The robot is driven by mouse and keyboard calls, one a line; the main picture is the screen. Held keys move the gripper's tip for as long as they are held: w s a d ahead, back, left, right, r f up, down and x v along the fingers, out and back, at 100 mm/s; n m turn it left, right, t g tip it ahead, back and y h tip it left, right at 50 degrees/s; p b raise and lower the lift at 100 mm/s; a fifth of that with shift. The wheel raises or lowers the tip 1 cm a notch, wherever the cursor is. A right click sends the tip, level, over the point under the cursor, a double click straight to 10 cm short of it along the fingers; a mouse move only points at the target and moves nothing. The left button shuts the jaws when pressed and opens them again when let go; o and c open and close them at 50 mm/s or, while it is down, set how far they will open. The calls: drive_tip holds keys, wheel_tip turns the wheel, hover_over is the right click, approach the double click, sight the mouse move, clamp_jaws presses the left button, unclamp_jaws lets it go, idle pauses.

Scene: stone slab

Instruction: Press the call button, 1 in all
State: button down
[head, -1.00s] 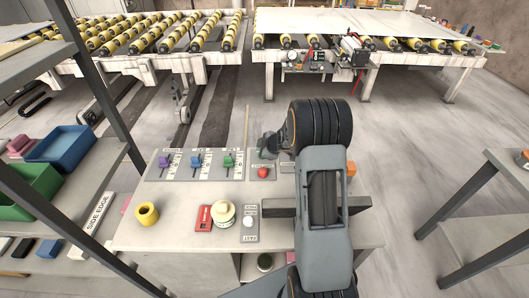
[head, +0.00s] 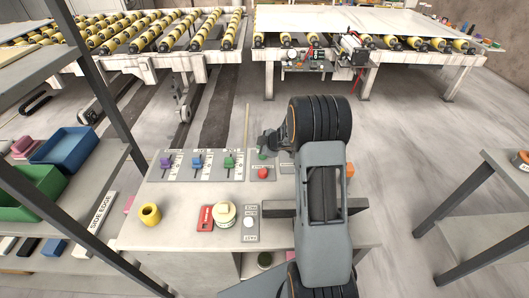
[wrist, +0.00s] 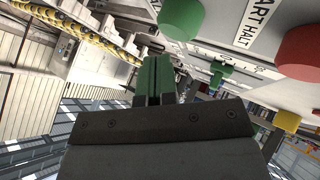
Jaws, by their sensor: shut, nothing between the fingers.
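My gripper (wrist: 155,82) has green fingers, pressed together with nothing between them. In the head view it is above the back of the control bench, by a plate with a red button (head: 263,173). The wrist view shows a green round button (wrist: 181,18) beyond the fingertips and the red button (wrist: 304,52) to the right, with a label ending "ART HALT" between them. A white button (head: 249,222) sits on a grey labelled plate near the bench front. I cannot read which button is the call button. My arm hides part of the bench's right side.
Purple, blue and green levers (head: 229,162) stand on a panel to the left. A yellow ring (head: 149,213), a red block (head: 205,217) and a cream round object (head: 225,212) are on the bench (head: 180,225). Shelving (head: 100,160) stands left, a table (head: 490,215) right.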

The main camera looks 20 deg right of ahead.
drive_tip(key=shift+r, duration=0.1)
wheel_tip(320, 180, up, 5)
drive_tip(key=p, duration=0.6)
idle(0.7)
